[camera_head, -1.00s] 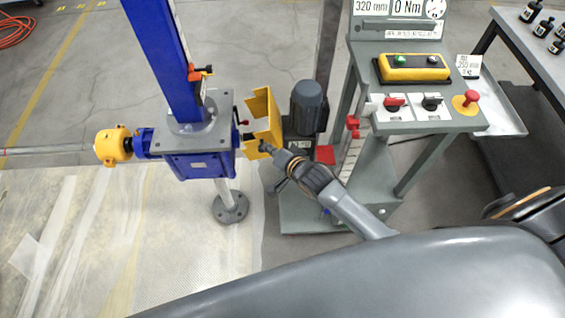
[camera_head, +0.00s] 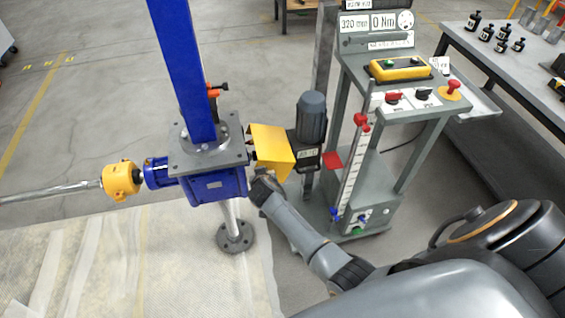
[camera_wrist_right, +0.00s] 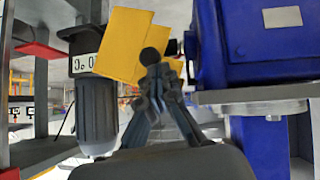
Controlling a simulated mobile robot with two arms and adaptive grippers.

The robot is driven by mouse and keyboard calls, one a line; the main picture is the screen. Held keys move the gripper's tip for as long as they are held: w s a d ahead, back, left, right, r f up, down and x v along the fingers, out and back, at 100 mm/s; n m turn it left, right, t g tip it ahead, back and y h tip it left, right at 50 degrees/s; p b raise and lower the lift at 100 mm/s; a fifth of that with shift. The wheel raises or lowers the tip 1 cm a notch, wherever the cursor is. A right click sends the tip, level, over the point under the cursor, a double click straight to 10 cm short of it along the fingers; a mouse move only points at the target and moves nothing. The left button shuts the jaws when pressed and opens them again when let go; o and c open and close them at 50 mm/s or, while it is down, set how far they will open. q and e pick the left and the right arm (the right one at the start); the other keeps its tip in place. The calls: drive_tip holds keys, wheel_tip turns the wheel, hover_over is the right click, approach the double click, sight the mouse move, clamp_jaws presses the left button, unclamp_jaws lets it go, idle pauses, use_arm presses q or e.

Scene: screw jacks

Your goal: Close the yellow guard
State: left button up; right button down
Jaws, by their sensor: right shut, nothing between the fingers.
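The yellow guard (camera_head: 270,142) sits between the blue screw jack gearbox (camera_head: 215,185) and the grey motor (camera_head: 311,118) in the head view. Its broad face lies over the gap between them, and the coupling beneath is hidden. My right gripper (camera_head: 262,186) is just below the guard's near side, beside the gearbox. In the right wrist view the guard (camera_wrist_right: 122,45) stands behind the closed fingers of my right gripper (camera_wrist_right: 150,62), which hold nothing. Whether the fingertips touch the guard I cannot tell. My left gripper is not in view.
A grey control stand (camera_head: 392,112) with a yellow button box (camera_head: 400,68) and a red stop button (camera_head: 453,85) is right of the motor. A round foot (camera_head: 235,237) stands below the gearbox. A yellow coupling (camera_head: 121,179) joins a shaft on the left.

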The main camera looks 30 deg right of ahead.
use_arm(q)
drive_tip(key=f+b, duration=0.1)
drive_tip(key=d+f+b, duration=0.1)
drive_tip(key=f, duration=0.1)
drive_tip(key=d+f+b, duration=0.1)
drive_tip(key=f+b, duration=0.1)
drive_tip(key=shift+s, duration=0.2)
use_arm(e)
drive_tip(key=shift+h, duration=0.3)
wheel_tip(320, 180, down, 4)
drive_tip(key=shift+f, duration=0.25)
